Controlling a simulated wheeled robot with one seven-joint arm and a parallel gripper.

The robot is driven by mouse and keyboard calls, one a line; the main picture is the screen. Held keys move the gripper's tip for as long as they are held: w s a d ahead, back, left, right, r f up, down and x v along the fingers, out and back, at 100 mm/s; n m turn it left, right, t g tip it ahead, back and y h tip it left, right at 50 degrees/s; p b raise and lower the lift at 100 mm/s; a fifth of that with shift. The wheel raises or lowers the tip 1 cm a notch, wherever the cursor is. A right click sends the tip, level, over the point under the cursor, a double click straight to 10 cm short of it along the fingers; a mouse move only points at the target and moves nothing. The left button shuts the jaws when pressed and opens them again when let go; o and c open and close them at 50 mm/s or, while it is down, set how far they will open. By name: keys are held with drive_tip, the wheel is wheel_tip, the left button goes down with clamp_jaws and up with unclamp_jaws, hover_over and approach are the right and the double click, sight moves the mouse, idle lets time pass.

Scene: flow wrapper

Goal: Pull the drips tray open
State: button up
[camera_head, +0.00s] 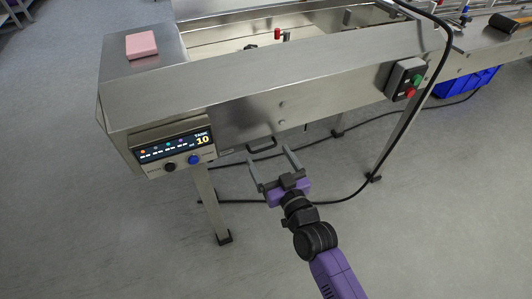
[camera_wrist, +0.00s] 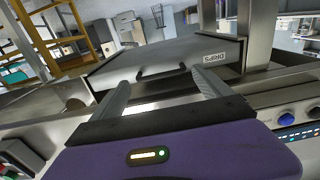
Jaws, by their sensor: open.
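The drips tray (camera_wrist: 120,65) is a grey metal panel under the machine, with a "DRIPS" label (camera_wrist: 214,58) in the wrist view. Its dark bar handle (camera_wrist: 160,71) shows beyond my fingertips, roughly between them. In the head view the handle (camera_head: 261,146) hangs at the lower edge of the machine's side. My gripper (camera_head: 270,157) is open and empty, with one finger on each side of the handle in the picture. It also shows in the wrist view (camera_wrist: 161,78). The fingers look apart from the handle; the exact gap is unclear.
A control panel (camera_head: 178,149) with knobs and a screen sits left of the handle. A machine leg (camera_head: 210,205) and a black cable (camera_head: 330,200) are close by. A red-green switch box (camera_head: 405,80) is at right. A pink block (camera_head: 141,44) lies on top.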

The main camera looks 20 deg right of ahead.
drive_tip(key=shift+w, duration=1.25)
